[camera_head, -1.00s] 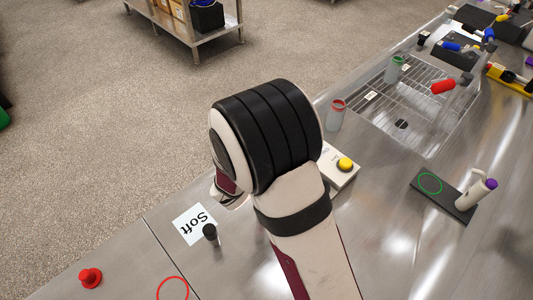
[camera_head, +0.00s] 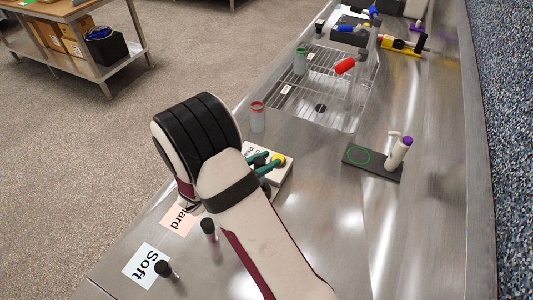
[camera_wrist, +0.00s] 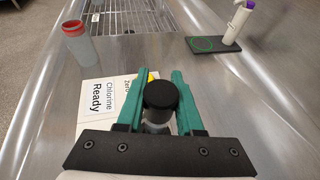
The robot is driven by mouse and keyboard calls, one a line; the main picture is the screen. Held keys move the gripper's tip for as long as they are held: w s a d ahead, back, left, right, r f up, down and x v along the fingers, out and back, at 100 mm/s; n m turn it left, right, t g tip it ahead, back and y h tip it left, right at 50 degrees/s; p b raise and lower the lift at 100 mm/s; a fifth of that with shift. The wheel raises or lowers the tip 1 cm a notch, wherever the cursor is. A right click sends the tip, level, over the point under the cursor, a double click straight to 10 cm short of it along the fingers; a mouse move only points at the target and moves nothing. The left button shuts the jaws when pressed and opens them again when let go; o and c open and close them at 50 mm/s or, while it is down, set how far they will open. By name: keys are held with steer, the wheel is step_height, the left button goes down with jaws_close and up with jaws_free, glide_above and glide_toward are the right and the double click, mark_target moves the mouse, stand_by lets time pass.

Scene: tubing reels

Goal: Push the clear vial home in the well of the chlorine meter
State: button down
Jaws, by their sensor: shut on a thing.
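The chlorine meter is a white box (camera_wrist: 91,120) with a label reading "Chlorine Ready" and a yellow button (camera_head: 278,160). My gripper (camera_wrist: 160,88) has green fingers, shut on a black-capped clear vial (camera_wrist: 157,118). The vial looks upright in the wrist view, over or at the meter; its lower end and the well are hidden, so I cannot tell how deep it sits. In the head view the green fingers (camera_head: 262,163) are at the meter beside the button, partly behind my arm.
Two other black-capped vials (camera_head: 208,227) (camera_head: 164,268) stand near the "Soft" card (camera_head: 146,264) and a pink card (camera_head: 178,219). Bare steel lies right of the meter.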

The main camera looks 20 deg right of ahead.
steer(key=shift+f, duration=1.3)
steer(key=shift+f, duration=0.25)
steer(key=shift+f, duration=1.75)
steer(key=shift+c, duration=2.3)
jaws_free()
steer(key=v, duration=1.5)
steer(key=shift+s+a, duration=0.15)
steer(key=shift+a, duration=0.2)
steer(key=shift+r, duration=0.1)
